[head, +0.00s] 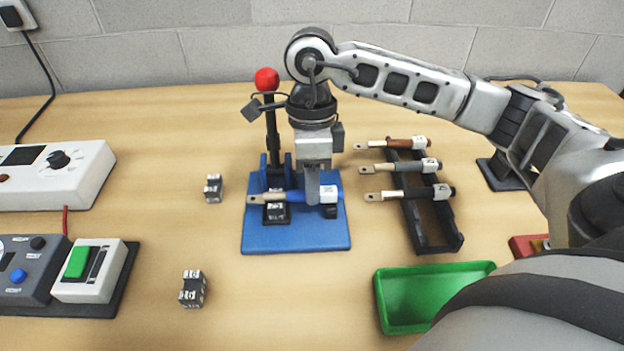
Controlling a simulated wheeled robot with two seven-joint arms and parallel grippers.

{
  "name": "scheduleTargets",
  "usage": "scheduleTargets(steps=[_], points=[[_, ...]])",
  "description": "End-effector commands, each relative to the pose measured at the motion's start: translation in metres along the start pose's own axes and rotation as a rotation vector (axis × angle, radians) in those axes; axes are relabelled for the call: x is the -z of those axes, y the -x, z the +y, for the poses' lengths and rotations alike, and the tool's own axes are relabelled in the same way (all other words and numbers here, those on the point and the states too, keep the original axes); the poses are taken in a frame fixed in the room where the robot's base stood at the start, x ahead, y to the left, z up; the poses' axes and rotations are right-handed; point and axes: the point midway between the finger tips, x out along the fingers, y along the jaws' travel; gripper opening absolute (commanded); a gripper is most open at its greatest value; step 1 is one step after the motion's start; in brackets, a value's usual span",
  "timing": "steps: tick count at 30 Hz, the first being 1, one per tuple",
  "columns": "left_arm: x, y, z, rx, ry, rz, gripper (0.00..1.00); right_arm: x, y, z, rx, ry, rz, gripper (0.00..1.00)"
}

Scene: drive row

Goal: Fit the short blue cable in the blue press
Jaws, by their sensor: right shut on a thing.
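The blue press (298,236) stands on the table in the middle, with a blue base plate and an upright lever topped by a red ball (267,80). My right gripper (312,196) points down over the base plate and is shut on the short blue cable (293,196). The cable lies level across the press, its metal lug to the left over a dark die block (277,212) and its white-tagged end to the right over a dark support. Whether the cable touches them is hard to tell. My left gripper is not in view.
A black rack (432,234) to the right holds brown, grey and black cables. A green tray (391,311) is at the front right. Two small die blocks (213,188) (193,289) stand left of the press. Control boxes (75,172) line the left edge.

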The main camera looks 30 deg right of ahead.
Motion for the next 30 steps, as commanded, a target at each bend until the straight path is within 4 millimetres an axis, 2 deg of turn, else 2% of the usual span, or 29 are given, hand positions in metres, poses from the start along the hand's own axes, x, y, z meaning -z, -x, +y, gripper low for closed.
scheduleTargets(steps=[16, 17, 19, 30], points=[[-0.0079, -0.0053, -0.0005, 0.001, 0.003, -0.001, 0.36, 0.0000, -0.0091, -0.0018, 0.000, 0.000, 0.000, 0.00], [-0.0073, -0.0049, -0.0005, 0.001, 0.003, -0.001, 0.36, 0.0000, -0.0085, -0.0017, 0.000, 0.000, 0.000, 0.22], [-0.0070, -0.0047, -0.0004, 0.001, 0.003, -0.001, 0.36, 0.0000, -0.0081, -0.0016, 0.000, 0.000, 0.000, 0.41], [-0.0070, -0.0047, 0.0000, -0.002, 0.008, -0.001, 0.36, 0.0001, -0.0083, -0.0016, 0.000, 0.000, 0.000, 0.42]])
